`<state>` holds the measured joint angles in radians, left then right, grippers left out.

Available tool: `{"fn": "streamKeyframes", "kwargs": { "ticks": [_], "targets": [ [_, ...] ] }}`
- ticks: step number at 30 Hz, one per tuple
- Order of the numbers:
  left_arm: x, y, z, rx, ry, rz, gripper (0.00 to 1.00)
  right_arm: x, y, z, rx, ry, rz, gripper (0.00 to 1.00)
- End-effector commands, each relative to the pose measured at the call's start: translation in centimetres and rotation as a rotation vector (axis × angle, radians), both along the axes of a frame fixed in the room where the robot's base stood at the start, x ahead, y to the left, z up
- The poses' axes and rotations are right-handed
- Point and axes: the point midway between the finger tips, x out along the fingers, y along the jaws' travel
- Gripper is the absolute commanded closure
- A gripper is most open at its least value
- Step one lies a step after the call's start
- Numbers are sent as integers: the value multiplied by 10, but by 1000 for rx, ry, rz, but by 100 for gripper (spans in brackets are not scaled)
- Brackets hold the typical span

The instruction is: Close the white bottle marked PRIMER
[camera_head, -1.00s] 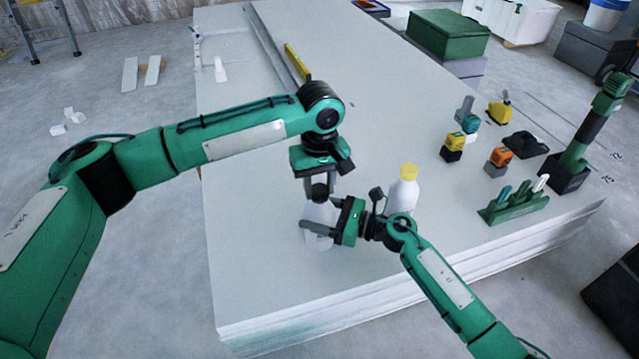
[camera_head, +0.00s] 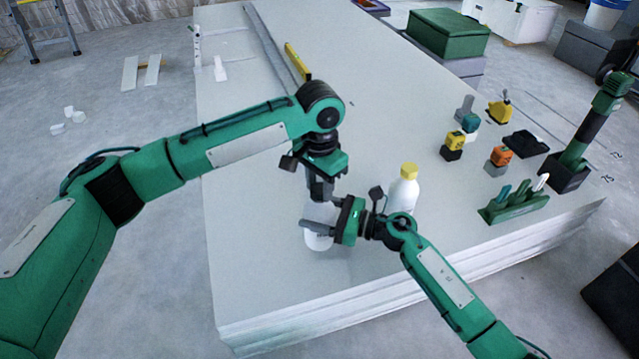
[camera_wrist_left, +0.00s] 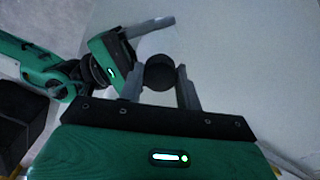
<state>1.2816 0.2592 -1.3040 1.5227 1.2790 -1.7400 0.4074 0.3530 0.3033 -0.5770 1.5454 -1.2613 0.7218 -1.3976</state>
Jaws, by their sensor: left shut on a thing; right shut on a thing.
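A white bottle (camera_head: 317,240) stands upright near the front left of the panel stack. My left gripper (camera_head: 321,194) points down above the bottle, shut on a round black cap. In the left wrist view the black cap (camera_wrist_left: 160,75) sits between the fingers of my left gripper (camera_wrist_left: 160,88), with my right gripper (camera_wrist_left: 143,32) just beyond. The cap is at the bottle's mouth; whether it is seated is hidden. I cannot read any PRIMER marking.
A second white bottle (camera_head: 402,193) with a yellow cap stands close to the right, behind my right wrist. Several small tools, a green rack (camera_head: 513,207) and a green post stand farther right. A yellow level (camera_head: 297,62) lies at the back. The panel's left middle is clear.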

Motion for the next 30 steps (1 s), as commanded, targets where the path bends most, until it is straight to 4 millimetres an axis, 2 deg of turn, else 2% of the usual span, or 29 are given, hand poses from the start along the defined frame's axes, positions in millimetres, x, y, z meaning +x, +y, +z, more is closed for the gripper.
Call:
{"fn": "streamKeyframes", "kwargs": {
  "ticks": [18,21,25,26,29,30],
  "targets": [
    [0,1,-1,1,1,-990,93,0,0,0,0,1,0,100],
    [0,1,-1,1,1,-1096,93,0,0,0,0,1,0,100],
    [0,1,-1,1,0,-1087,93,0,0,0,0,1,0,100],
    [0,1,-1,1,0,-1087,62,0,0,0,0,1,0,100],
    [0,1,-1,1,0,-1086,42,0,0,0,0,1,0,100],
    [0,0,-1,1,-1,-1086,40,0,0,0,0,1,0,100]
  ]
}}
